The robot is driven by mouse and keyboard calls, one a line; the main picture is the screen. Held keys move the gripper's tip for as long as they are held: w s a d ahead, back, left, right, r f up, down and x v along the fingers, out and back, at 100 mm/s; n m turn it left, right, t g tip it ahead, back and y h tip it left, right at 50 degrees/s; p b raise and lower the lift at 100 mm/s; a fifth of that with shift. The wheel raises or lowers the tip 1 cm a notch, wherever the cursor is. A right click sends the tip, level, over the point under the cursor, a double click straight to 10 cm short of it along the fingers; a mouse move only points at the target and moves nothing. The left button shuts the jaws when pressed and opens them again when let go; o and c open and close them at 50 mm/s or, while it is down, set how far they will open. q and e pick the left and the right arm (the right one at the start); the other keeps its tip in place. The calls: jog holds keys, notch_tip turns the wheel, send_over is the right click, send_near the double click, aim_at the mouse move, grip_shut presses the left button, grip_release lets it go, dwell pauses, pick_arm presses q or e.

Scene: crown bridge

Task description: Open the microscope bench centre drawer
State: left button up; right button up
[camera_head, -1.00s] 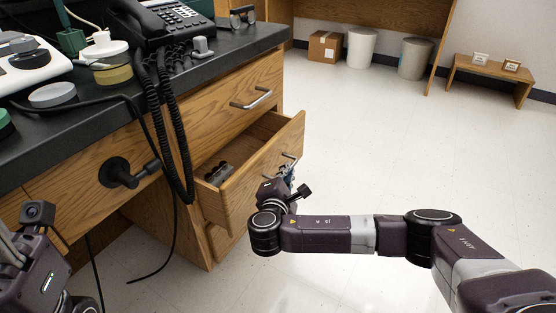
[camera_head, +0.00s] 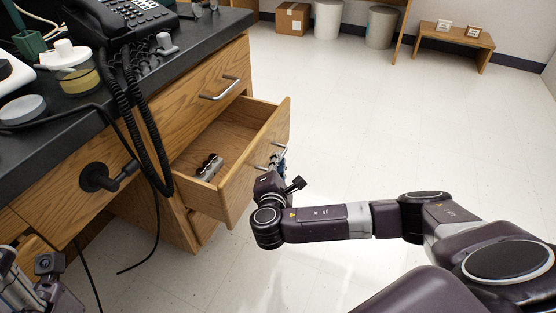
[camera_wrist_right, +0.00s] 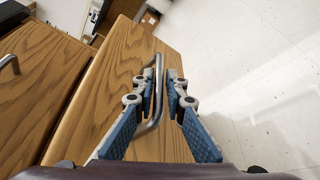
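The open centre drawer (camera_head: 262,160) sits below a closed top drawer (camera_head: 235,95) in the wooden bench. It stands well out from the bench, and a small dark and metallic item (camera_head: 208,167) lies inside. My right gripper (camera_head: 277,158) is at the drawer's front, at its metal handle (camera_wrist_right: 157,95). In the right wrist view, its blue-padded fingers (camera_wrist_right: 162,82) lie on both sides of the handle bar, closed in around it. Part of my left arm (camera_head: 35,285) shows at the lower left; its fingers are not clear.
A black phone (camera_head: 125,20) with a hanging coiled cord (camera_head: 140,125) stands on the dark benchtop (camera_head: 185,55). A black knob (camera_head: 100,177) sticks out of the bench front. Another cable hangs to the floor. The floor (camera_head: 390,130) to the right is clear.

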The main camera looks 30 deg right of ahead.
jog(key=shift+o, duration=1.2)
jog(key=v, duration=1.2)
